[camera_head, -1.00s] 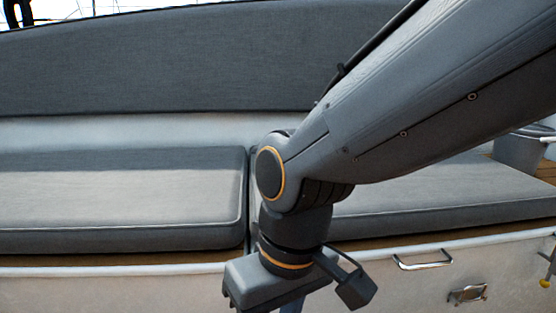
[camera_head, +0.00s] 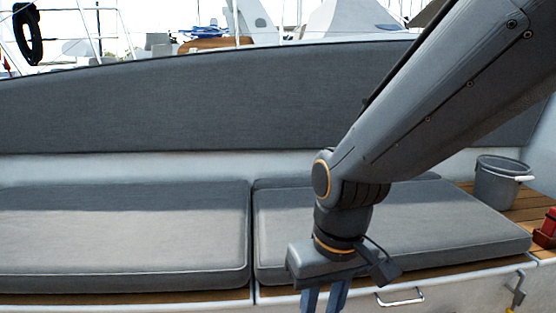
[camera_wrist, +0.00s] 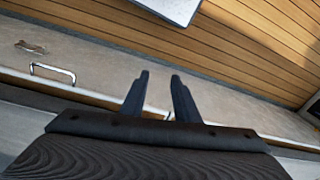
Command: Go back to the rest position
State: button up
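My gripper (camera_head: 324,298) points down in front of the seat cushions in the head view. Its two dark fingers stand apart in the wrist view (camera_wrist: 160,82), with nothing between them. The lower ends of the fingers are cut off by the bottom edge of the head view. My arm comes down from the upper right.
Two grey cushions, left (camera_head: 120,235) and right (camera_head: 440,225), lie on the bench below a grey backrest (camera_head: 220,100). A grey bucket (camera_head: 495,185) and a red object (camera_head: 546,230) are at the right. A metal handle (camera_head: 400,298) sits on the bench front.

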jog(key=s+d+r+m+h+p, duration=0.1)
jog(key=s+d+r+m+p, duration=0.1)
jog(key=d+r+p, duration=1)
jog(key=shift+s+d+r+m+p, duration=0.2)
jog(key=shift+r+m+p, duration=0.6)
jog(key=shift+r+p, duration=1.9)
jog(key=shift+f+p, duration=0.9)
